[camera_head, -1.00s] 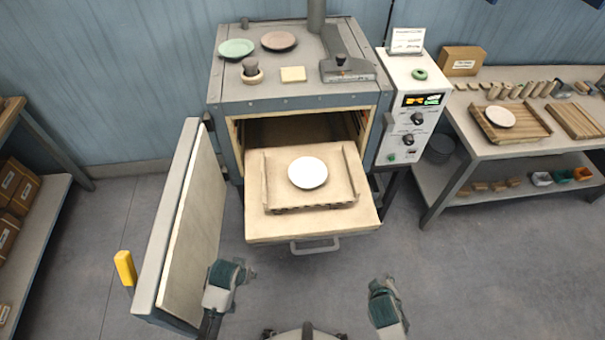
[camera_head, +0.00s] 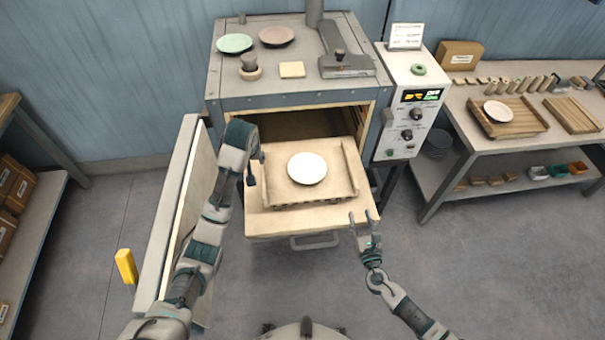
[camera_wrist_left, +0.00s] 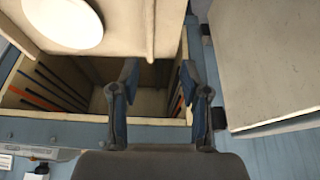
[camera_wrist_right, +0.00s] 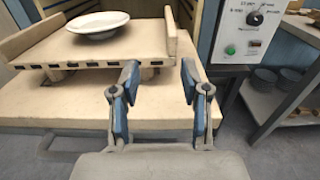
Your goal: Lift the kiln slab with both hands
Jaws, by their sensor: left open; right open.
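The kiln slab (camera_head: 332,172) is a beige board with a raised wall along each side, resting on the pulled-out kiln shelf (camera_head: 290,228). A white plate (camera_head: 307,168) lies on it. My left gripper (camera_head: 256,168) is open and empty beside the slab's left wall; in the left wrist view that wall (camera_wrist_left: 150,25) lies just beyond the fingertips. My right gripper (camera_head: 361,215) is open and empty, in front of the slab's right front corner. In the right wrist view the slab's right wall (camera_wrist_right: 171,32) is ahead of the fingers, apart from them.
The kiln door (camera_head: 178,220) stands open at the left, close to my left arm. The control box (camera_head: 405,125) stands right of the kiln opening. Dishes and a small tile (camera_head: 292,69) sit on the kiln top (camera_head: 300,85). A worktable (camera_head: 490,150) is at the right.

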